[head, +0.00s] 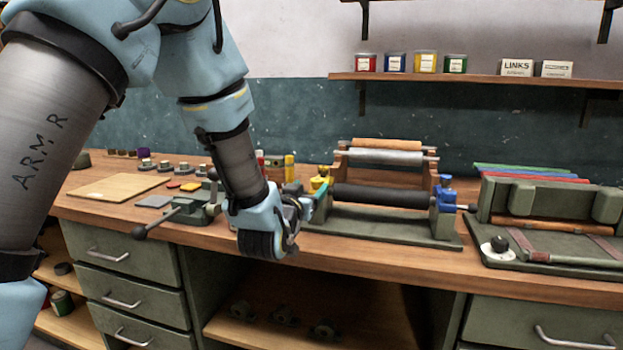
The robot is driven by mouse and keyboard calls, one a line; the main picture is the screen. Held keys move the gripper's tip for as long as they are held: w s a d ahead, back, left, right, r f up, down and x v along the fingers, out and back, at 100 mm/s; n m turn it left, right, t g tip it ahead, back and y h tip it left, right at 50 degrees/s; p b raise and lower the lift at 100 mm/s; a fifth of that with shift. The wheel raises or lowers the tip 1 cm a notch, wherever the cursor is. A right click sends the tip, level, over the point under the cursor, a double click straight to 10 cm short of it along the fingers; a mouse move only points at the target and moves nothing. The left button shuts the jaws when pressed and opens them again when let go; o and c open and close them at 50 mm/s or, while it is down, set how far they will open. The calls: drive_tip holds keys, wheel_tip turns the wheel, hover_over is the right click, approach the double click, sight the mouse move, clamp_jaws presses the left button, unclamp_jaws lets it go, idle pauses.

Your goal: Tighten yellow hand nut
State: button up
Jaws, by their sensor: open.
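The yellow hand nut (320,183) sits at the left end of a green fixture (385,225) that carries a dark roller (382,196). My gripper (312,204) is just below and in front of the yellow nut. Its jaws are open, with nothing seen between them. I cannot tell whether a finger touches the nut. My wrist and gripper hide the fixture's lower left corner. A blue hand nut (445,196) sits at the roller's right end.
A green vise (195,208) stands left of my gripper. Behind the fixture is a wooden rack with rollers (388,157). A green press-like device (550,205) stands at the right. The bench's front edge (350,265) runs below my wrist. A shelf (470,78) hangs on the wall.

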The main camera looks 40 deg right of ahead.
sight(315, 182)
drive_tip(key=shift+p+x, duration=0.6)
drive_tip(key=shift+x, duration=1.95)
clamp_jaws()
